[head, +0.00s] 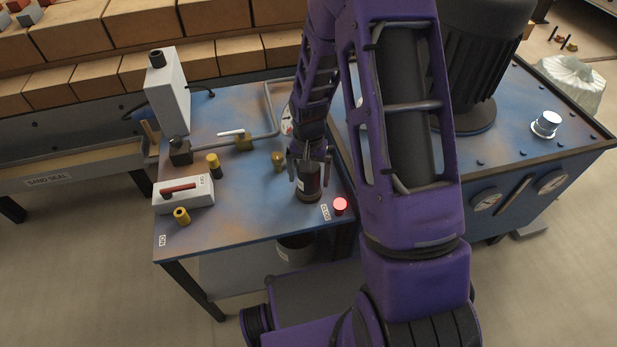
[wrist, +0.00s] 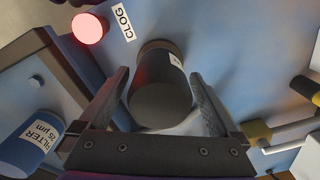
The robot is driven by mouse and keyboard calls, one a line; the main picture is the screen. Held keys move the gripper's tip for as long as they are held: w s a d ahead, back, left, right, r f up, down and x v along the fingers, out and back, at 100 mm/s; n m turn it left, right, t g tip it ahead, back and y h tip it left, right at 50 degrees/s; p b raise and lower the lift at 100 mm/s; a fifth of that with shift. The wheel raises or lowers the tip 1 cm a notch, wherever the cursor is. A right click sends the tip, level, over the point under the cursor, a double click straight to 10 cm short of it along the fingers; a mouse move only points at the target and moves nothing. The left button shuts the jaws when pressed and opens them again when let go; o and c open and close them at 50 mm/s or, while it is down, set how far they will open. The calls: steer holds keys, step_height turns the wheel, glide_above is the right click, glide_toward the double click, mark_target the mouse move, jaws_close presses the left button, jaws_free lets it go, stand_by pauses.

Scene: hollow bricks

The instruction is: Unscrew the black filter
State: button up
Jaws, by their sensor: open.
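The black filter (head: 309,187) is a dark cylinder with a white label, near the front right of the blue table. In the wrist view the black filter (wrist: 160,97) sits between the two fingers, its flat round end towards the camera. My gripper (head: 310,168) comes down over it in the head view. In the wrist view my gripper (wrist: 159,78) is open, with a gap showing on both sides of the filter. The filter's far end, where it meets the surface, is partly hidden.
A lit red lamp (head: 340,205) stands right of the filter beside a CLOG label (wrist: 123,22). A blue cylinder marked FILTER 25 µm (wrist: 32,143) shows lower left. Left on the table are a white box with a red lever (head: 184,194), yellow fittings (head: 213,166) and a pipe.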

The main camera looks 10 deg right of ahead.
steer(key=m, duration=0.6)
steer(key=m+p, duration=0.1)
steer(key=m, duration=0.3)
steer(key=shift+r, duration=0.15)
steer(key=shift+m+p, duration=0.35)
steer(key=shift+m, duration=0.75)
steer(key=c, duration=1.4)
steer(key=shift+n+b, duration=0.35)
steer(key=shift+n, duration=1.15)
steer(key=shift+c, duration=0.2)
steer(key=shift+n, duration=0.6)
steer(key=shift+n+b, duration=0.35)
steer(key=shift+n, duration=0.45)
